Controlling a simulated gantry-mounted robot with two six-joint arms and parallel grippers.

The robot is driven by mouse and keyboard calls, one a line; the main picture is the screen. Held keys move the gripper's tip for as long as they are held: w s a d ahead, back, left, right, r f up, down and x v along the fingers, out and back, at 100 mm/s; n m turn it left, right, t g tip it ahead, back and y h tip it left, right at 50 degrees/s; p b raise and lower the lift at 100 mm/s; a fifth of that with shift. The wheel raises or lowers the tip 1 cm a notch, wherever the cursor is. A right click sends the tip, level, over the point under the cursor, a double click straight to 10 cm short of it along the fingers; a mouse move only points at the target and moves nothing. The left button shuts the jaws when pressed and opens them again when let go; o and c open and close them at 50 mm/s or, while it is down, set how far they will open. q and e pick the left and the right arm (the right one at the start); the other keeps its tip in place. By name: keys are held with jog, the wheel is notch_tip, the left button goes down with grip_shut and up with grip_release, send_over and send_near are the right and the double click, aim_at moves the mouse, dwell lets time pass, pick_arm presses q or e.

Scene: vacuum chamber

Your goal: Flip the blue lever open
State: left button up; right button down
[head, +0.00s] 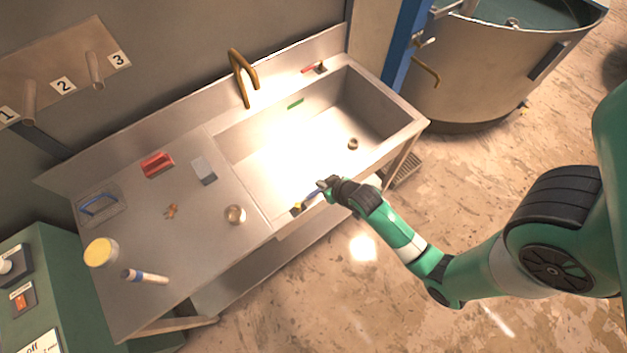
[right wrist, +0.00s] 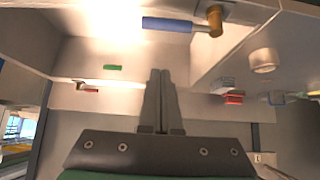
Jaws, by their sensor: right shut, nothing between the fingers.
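The blue lever (head: 311,195) sits on a brass valve (head: 297,208) at the front wall of the sink. In the right wrist view the lever (right wrist: 167,24) lies sideways, its right end joined to the brass valve (right wrist: 215,20). My right gripper (head: 322,185) is at the sink's front edge, close to the lever's free end. Its closed, empty fingers (right wrist: 160,72) point toward the lever in the wrist view, with a visible gap in that picture. Whether they touch cannot be told from the head view. My left gripper is not in view.
The sink (head: 385,110) has a brass faucet (head: 243,75) and a red-handled valve (head: 314,68) at its back edge. The floor in front is clear.

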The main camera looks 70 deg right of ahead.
aim_at(310, 198)
jog(key=shift+w+d+f+b, duration=0.35)
jog(key=shift+f+b, duration=0.3)
jog(key=shift+f, duration=0.7)
jog(key=shift+w+d+f+b, duration=0.15)
jog(key=shift+w+f+b, duration=0.45)
jog(key=shift+f, duration=0.75)
jog(key=shift+w+d+f+b, duration=0.3)
jog(key=shift+f+b, duration=0.45)
jog(key=shift+f, duration=0.6)
